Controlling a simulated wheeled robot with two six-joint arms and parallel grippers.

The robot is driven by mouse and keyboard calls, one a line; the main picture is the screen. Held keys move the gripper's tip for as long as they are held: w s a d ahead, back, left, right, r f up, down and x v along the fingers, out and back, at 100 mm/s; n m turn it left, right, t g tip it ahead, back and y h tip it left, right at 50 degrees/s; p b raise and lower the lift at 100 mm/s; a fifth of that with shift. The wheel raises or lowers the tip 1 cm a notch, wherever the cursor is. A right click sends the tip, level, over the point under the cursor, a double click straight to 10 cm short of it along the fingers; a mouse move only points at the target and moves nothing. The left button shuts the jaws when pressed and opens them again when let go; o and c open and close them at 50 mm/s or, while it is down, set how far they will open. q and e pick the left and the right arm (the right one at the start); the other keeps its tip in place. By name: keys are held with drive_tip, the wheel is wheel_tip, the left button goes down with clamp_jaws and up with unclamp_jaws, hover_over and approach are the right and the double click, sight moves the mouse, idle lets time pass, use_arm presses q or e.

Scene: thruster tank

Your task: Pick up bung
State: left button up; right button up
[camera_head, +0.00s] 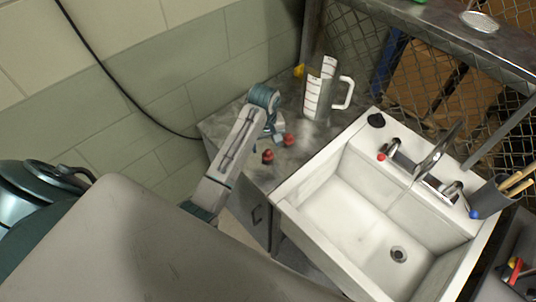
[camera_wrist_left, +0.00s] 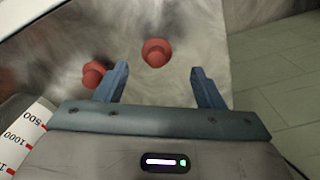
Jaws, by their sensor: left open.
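Two small red stopper-like pieces, which look like bungs, stand on the grey metal counter. One red bung (camera_head: 267,156) is left of and nearer than the other red bung (camera_head: 289,139). In the left wrist view, one red bung (camera_wrist_left: 157,52) shows between and just beyond the fingertips, and another red bung (camera_wrist_left: 93,73) is outside the left finger, partly hidden by it. My left gripper (camera_head: 277,134) is open and empty over the counter, close to both; its fingers also show in the left wrist view (camera_wrist_left: 160,72). My right gripper is out of view.
A white measuring jug (camera_head: 319,92) stands behind the gripper on the counter (camera_head: 225,125). To the right is a white sink (camera_head: 335,200) with taps (camera_head: 435,155) and a small black piece (camera_head: 376,120) on its rim. A tiled wall (camera_head: 180,60) is at left.

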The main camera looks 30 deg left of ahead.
sight(268, 151)
use_arm(q)
drive_tip(key=shift+f+p, duration=0.3)
drive_tip(key=shift+f, duration=0.05)
drive_tip(key=f, duration=0.1)
drive_tip(key=f+p, duration=0.2)
drive_tip(key=shift+w+d+f, duration=0.1)
drive_tip(key=shift+d+f, duration=0.1)
drive_tip(key=shift+d, duration=0.1)
drive_tip(key=shift+f, duration=0.65)
drive_tip(key=c, duration=1)
